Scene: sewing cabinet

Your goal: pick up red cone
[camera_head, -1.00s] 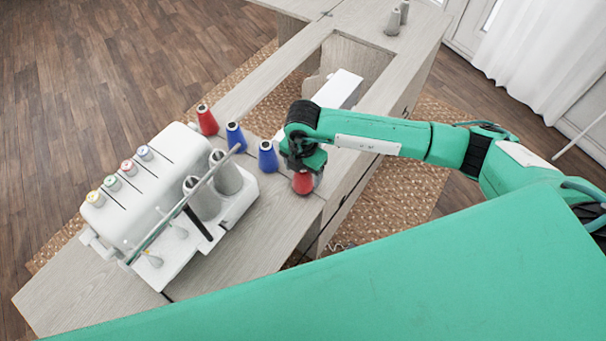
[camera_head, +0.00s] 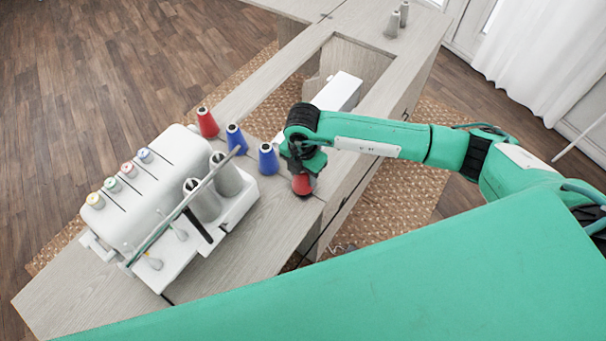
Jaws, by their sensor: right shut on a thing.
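A red cone (camera_head: 302,185) is at the right edge of the cabinet top, under my right gripper (camera_head: 303,168). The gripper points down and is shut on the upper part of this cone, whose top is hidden. I cannot tell whether its base is touching the wood. A second red cone (camera_head: 207,123) stands upright at the left, past two blue cones. My left gripper is not in view.
Blue cones (camera_head: 236,139) and (camera_head: 268,159) stand just left of my right gripper. A white serger (camera_head: 150,185) with grey cones (camera_head: 204,199) fills the left of the cabinet top (camera_head: 235,265). Behind is an opening with a white machine (camera_head: 338,92). Grey cones (camera_head: 392,24) stand far back.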

